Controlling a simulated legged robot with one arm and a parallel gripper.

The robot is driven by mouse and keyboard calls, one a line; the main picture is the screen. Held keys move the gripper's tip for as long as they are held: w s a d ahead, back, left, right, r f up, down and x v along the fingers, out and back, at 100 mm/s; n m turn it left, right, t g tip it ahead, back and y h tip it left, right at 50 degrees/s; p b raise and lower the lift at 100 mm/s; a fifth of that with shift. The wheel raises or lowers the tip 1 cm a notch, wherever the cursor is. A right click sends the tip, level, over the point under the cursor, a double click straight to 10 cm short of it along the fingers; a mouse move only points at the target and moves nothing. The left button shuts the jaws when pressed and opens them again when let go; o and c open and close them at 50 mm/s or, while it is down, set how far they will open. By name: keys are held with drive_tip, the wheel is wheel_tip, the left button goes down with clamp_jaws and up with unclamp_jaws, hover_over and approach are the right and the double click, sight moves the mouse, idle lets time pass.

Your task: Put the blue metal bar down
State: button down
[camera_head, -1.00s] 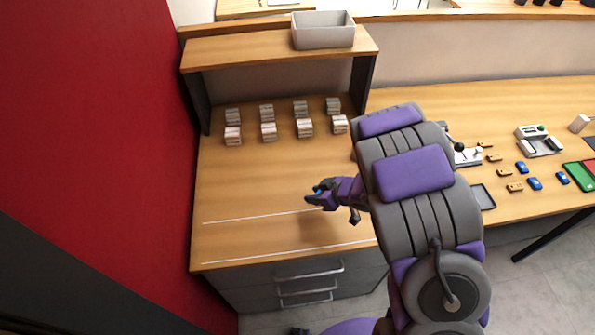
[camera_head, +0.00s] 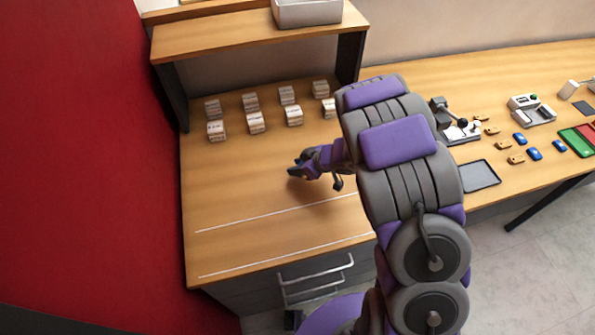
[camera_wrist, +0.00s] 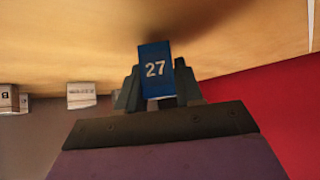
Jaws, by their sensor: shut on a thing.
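The blue metal bar (camera_wrist: 155,68) is marked with the number 27. It stands between the fingers of my gripper (camera_wrist: 158,92) in the wrist view, with the wooden table top (camera_wrist: 90,40) beyond it. In the head view my gripper (camera_head: 298,171) is over the left table (camera_head: 225,195), behind the two white lines. A shadow lies on the wood close to it. The bar is barely visible in the head view, and I cannot tell whether it touches the table.
Several small stacks of white blocks (camera_head: 255,123) stand in two rows behind my gripper. A raised shelf (camera_head: 240,35) with a grey bin (camera_head: 305,12) is at the back. A red wall (camera_head: 80,150) bounds the left.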

drive_tip(key=shift+a+f, duration=0.6)
drive_tip(key=shift+a, duration=0.35)
drive_tip(key=c, duration=0.7)
unclamp_jaws()
drive_tip(key=d, duration=0.3)
drive_tip(key=shift+w+d+r, duration=0.1)
drive_tip(key=shift+d+r, duration=0.15)
drive_tip(key=shift+c, duration=0.2)
drive_tip(key=shift+a, duration=1.15)
drive_tip(key=shift+a+r, duration=0.1)
drive_tip(key=shift+a, duration=0.05)
drive_tip(key=p+v, duration=0.4)
drive_tip(key=v, duration=0.7)
drive_tip(key=shift+d, duration=0.3)
